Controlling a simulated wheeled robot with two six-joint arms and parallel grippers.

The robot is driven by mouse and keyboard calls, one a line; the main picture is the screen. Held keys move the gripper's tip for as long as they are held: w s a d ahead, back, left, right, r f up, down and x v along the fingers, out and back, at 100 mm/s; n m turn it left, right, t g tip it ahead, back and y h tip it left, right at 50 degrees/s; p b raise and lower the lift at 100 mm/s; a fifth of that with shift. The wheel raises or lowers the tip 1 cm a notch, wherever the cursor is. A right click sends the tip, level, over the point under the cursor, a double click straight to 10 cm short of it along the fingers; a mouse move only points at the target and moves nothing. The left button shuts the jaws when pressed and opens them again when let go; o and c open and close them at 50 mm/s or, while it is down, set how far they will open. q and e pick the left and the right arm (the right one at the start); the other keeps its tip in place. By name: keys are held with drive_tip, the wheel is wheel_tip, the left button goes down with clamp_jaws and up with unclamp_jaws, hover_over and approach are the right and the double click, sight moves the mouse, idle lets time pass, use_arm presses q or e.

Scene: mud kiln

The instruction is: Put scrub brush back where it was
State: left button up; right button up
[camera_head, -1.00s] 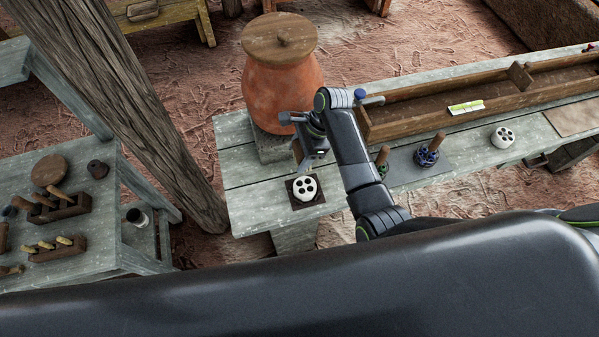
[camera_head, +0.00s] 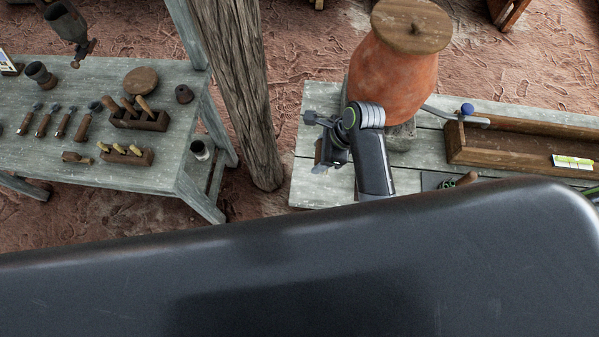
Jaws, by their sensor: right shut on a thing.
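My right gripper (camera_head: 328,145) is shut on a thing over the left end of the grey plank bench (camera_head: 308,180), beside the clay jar. What it holds is mostly hidden by the gripper, and I cannot tell if it is the scrub brush. A wooden-handled brush (camera_head: 467,179) with green at one end shows just above the edge of my dark body, right of the gripper. I see no other brush clearly. My left gripper is not in view.
A clay jar (camera_head: 402,75) with a wooden lid stands behind my right gripper. A long wooden trough (camera_head: 490,145) lies to its right. A wooden post (camera_head: 235,90) separates the bench from a left table (camera_head: 175,170) with several tools. My dark body covers the bottom.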

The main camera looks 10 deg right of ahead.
drive_tip(key=shift+s+a+f, duration=0.1)
drive_tip(key=shift+f, duration=0.25)
wheel_tip(320, 180, down, 5)
drive_tip(key=shift+f+p, duration=0.1)
drive_tip(key=shift+p, duration=0.25)
drive_tip(key=shift+f+p, duration=0.3)
drive_tip(key=shift+f, duration=1.7)
drive_tip(key=o, duration=1)
drive_tip(key=shift+f, duration=0.15)
drive_tip(key=shift+o, duration=0.2)
